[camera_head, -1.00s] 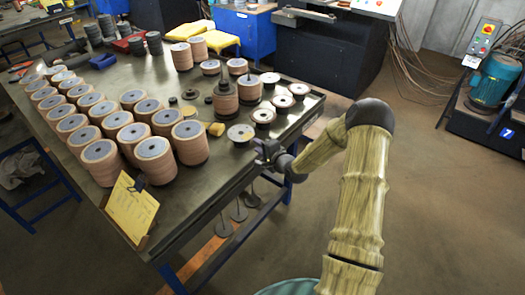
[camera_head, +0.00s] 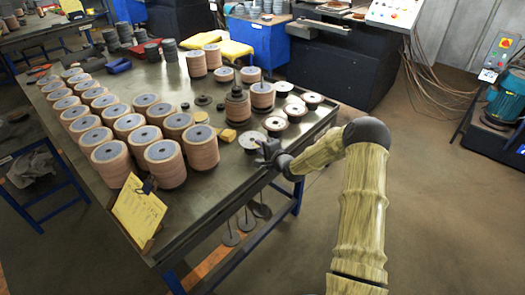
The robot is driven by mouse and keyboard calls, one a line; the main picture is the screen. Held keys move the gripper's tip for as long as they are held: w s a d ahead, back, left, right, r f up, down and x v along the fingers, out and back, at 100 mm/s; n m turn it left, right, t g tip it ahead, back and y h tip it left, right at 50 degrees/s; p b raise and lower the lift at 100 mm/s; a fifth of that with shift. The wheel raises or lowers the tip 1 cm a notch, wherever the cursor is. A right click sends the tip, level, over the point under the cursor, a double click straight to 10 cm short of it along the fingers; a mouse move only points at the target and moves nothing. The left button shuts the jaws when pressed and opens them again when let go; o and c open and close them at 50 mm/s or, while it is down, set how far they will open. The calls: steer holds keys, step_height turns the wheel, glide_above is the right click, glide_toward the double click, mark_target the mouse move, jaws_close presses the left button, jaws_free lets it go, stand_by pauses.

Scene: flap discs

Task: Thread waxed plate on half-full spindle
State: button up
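My gripper (camera_head: 266,150) is at the table's right front edge, beside a flat grey plate (camera_head: 250,138) that lies low on the table. Its fingers are small and dark, so I cannot tell whether they are open or touch the plate. Behind the plate are a stack of discs with dark pieces on top (camera_head: 237,105) and a brown disc stack with a thin rod standing up from it (camera_head: 262,97). Low plates or short stacks with pale tops (camera_head: 275,125) line the right edge. I cannot tell which plate is waxed or which spindle is half full.
Many tall brown disc stacks (camera_head: 165,160) fill the table's left side. A yellow card on a stand (camera_head: 138,210) is at the front corner. A small yellow block (camera_head: 228,135) lies left of the grey plate.

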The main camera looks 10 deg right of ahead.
jaws_close()
steer(key=shift+r, duration=0.1)
steer(key=shift+r+p, duration=1.05)
steer(key=shift+r, duration=0.6)
steer(key=shift+r, duration=0.1)
